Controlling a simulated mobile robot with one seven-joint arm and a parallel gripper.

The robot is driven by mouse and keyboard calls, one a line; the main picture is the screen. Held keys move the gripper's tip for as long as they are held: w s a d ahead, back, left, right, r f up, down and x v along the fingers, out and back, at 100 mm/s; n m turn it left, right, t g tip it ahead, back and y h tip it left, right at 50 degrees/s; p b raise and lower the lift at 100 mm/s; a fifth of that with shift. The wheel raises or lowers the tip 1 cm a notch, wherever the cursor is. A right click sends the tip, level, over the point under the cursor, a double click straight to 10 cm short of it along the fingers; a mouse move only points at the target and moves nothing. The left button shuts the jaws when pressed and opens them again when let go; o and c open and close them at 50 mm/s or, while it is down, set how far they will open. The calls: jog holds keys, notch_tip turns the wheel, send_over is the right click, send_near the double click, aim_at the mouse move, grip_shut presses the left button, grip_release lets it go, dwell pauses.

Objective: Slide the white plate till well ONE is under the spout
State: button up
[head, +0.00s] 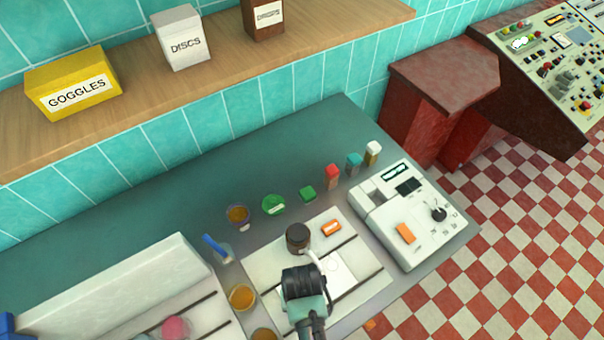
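A small white plate (342,272) lies on a pale slab with dark grooves (268,272), just right of my gripper. The numbering of its wells cannot be read at this size. A dark round-topped part (298,235) stands behind my gripper, and a thin white curved piece (314,257), which looks like the spout, shows between it and the plate. My gripper (304,280) is over the slab, dark and seen from above and behind. Its fingertips are hidden, so I cannot tell whether it touches the plate.
A white instrument (425,225) with an orange button and a dark knob stands to the right. Several small coloured blocks and a green round item (273,204) line the back. Amber-filled cups (242,297) and a white sloped unit (125,285) are left. A shelf (215,65) holds labelled boxes.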

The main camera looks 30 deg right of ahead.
grip_shut()
dwell(0.3)
dwell(1.2)
